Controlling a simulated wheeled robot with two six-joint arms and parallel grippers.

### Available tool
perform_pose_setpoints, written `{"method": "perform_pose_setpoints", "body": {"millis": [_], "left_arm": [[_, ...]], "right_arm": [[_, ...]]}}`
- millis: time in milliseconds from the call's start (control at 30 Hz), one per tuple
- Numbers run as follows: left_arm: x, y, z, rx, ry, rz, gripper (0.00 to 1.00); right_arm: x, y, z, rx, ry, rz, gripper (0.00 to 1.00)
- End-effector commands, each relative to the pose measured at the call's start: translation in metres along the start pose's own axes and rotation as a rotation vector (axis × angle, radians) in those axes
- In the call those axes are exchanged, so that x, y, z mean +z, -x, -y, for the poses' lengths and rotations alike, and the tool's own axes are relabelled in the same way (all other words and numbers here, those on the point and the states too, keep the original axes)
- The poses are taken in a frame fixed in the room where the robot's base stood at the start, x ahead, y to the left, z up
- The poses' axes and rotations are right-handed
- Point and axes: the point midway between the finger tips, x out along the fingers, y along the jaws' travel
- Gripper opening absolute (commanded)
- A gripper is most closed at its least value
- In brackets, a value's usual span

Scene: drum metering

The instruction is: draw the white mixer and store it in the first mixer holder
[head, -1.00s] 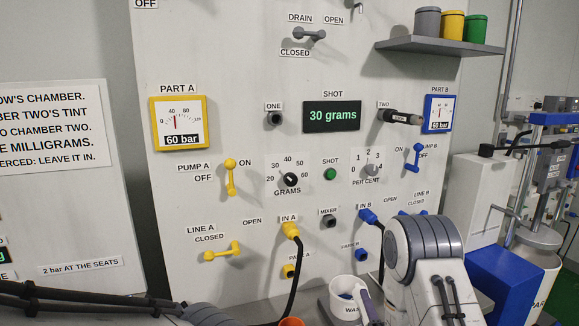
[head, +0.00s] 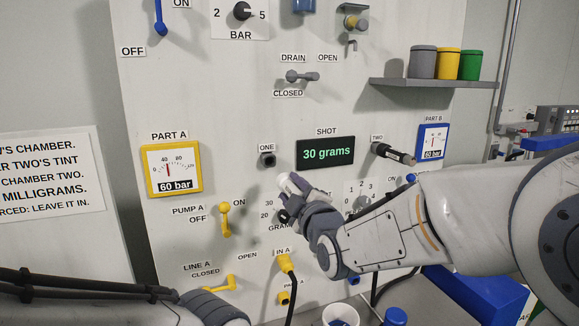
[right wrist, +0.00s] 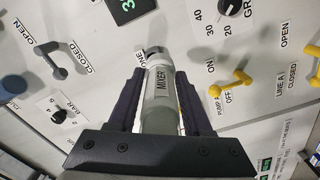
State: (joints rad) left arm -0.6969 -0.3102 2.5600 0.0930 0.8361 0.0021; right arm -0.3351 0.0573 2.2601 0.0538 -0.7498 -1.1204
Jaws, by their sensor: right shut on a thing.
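The white mixer (right wrist: 162,88), with a MIXER label, is between the fingers of my right gripper (right wrist: 160,76) in the right wrist view, and the gripper is shut on it. In the head view my right gripper (head: 302,192) is in front of the panel, with the mixer's pale end (head: 288,182) pointing up and left. The first holder, the dark socket under ONE (head: 267,160), is just up and left of that end and looks empty; a small gap shows. The panel's MIXER socket is hidden behind my right arm. My left gripper is out of view.
A dark mixer (head: 393,153) sits in holder TWO. The shot display (head: 325,152) is right of holder ONE. The yellow pump A lever (head: 225,220) and the IN A hose plug (head: 285,263) are below. A white cup (head: 340,315) stands at the bottom.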

Motion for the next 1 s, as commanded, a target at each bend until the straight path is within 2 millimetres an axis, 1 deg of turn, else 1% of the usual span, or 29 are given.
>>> {"method": "perform_pose_setpoints", "body": {"millis": [33, 133, 467, 667, 700, 1000], "left_arm": [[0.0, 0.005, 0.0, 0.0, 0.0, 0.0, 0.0], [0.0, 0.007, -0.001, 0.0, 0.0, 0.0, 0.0], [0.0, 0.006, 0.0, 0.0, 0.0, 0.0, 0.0], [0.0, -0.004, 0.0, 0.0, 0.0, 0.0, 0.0], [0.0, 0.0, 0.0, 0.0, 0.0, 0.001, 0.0], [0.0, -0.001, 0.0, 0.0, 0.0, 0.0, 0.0]], "right_arm": [[-0.01, 0.003, -0.01, -0.001, -0.011, -0.008, 0.0], [-0.016, 0.005, -0.015, -0.008, -0.025, -0.013, 0.0], [-0.016, 0.006, -0.015, -0.01, -0.027, -0.012, 0.0], [-0.016, 0.008, -0.013, -0.008, -0.026, -0.013, 0.0], [-0.017, 0.004, -0.015, -0.009, -0.025, -0.012, 0.0], [-0.017, -0.025, -0.015, -0.01, -0.026, -0.011, 0.0]]}}
